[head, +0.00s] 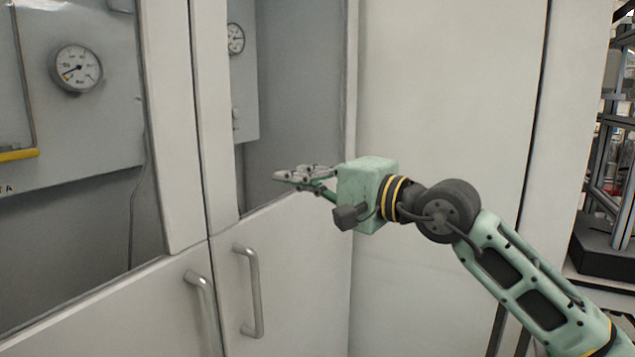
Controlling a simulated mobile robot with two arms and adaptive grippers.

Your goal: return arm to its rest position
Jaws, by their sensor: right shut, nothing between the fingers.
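My right gripper (297,176) is at the end of my green right arm, which comes in from the lower right. The arm is stretched out toward the white cabinet doors. The gripper is shut and empty, and its fingers point left. It shows in front of the right door, near the lower edge of that door's window and above and right of the right handle (249,291). I cannot tell whether it touches the door. My left gripper is not in view.
Two white doors (293,262) with windows stand in front, both looking closed. The left handle (202,306) is beside the right one. Pressure gauges (76,68) show behind the windows. A plain white panel (440,100) stands behind my arm, and a dark rack (610,150) is at the far right.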

